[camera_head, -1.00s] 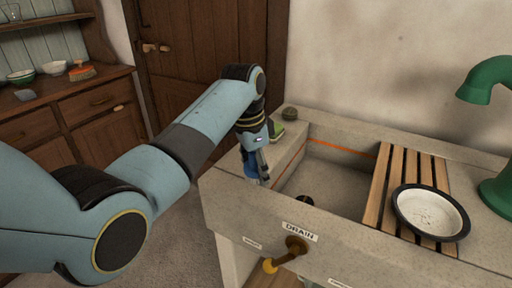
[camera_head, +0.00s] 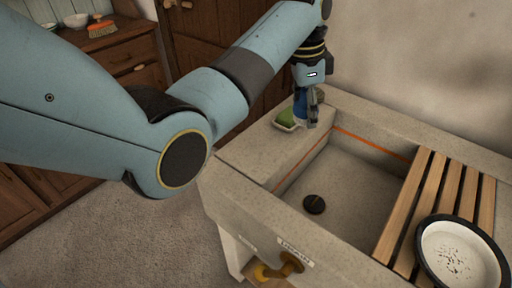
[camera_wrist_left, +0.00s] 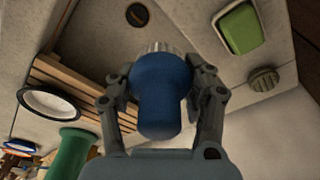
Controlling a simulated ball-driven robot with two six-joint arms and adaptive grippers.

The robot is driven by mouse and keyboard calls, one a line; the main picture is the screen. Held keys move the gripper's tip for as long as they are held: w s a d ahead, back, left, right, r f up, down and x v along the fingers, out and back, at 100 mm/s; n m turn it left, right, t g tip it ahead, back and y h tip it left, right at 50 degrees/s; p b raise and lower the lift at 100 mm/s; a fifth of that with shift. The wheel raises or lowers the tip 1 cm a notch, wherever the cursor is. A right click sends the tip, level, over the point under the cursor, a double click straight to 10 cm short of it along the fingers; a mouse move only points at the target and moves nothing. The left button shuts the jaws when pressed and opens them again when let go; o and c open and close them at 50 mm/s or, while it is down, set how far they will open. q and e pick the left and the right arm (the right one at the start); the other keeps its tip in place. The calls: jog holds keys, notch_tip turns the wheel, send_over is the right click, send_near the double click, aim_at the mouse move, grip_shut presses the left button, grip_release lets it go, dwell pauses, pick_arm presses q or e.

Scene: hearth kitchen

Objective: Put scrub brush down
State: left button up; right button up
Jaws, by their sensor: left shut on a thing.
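My left gripper (camera_head: 307,118) is shut on the scrub brush, which has a blue knob-like handle (camera_head: 299,104). In the left wrist view the brush (camera_wrist_left: 158,95) sits between both fingers, with a pale ribbed end showing past the blue part. The gripper is over the stone ledge at the sink's far left corner, beside a green block (camera_head: 286,115) in a pale dish. I cannot tell whether the brush touches the ledge. My right gripper is not in view.
The stone sink (camera_head: 355,185) has a dark drain (camera_head: 314,204). A wooden slatted rack (camera_head: 420,205) lies across its right side, with a dark-rimmed white bowl (camera_head: 462,255) on it. A round grey ribbed thing (camera_wrist_left: 263,80) lies near the green block. The near left ledge (camera_head: 245,155) is clear.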

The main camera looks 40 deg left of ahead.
aim_at(259, 152)
pick_arm(q)
jog(key=s+a+f, duration=0.1)
jog(key=a+f, duration=0.1)
jog(key=a, duration=0.1)
jog(key=s+a+f+p, duration=0.1)
jog(key=s+a+f, duration=0.1)
jog(key=a, duration=0.1)
jog(key=s+a+f, duration=0.2)
jog(key=a, duration=0.1)
jog(key=shift+s+a+f, duration=0.1)
jog(key=shift+s, duration=0.1)
jog(key=shift+s+a+f, duration=0.15)
jog(key=shift+f, duration=0.45)
notch_tip(259, 152, down, 2)
jog(key=shift+p, duration=0.65)
jog(key=shift+f, duration=0.45)
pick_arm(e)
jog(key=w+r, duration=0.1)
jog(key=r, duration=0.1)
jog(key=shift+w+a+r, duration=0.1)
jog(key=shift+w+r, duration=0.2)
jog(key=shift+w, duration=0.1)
